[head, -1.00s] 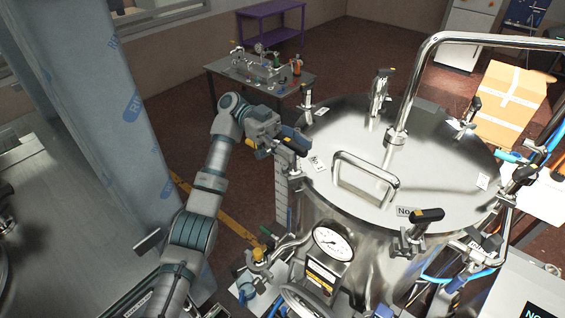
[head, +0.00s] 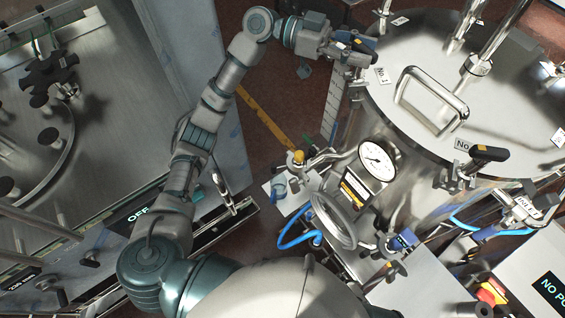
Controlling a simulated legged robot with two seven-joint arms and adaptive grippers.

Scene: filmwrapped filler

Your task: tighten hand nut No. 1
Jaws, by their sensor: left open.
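The steel vessel's round lid (head: 415,95) is at the upper right. Hand nut No. 1 (head: 362,46), dark with a yellow mark, sits on a clamp at the lid's left rim, beside the white "No. 1" label (head: 383,76). My left gripper (head: 346,42) reaches it from the left. It is open, with its fingers at the nut; whether they touch it I cannot tell. The fingers partly hide the nut. My right gripper is not in view.
Another hand nut (head: 488,153) stands at the lid's front rim. A lid handle (head: 430,100) and a pressure gauge (head: 377,160) are near. A sight-glass ring (head: 333,222) and blue hoses lie below. A steel machine (head: 110,150) fills the left.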

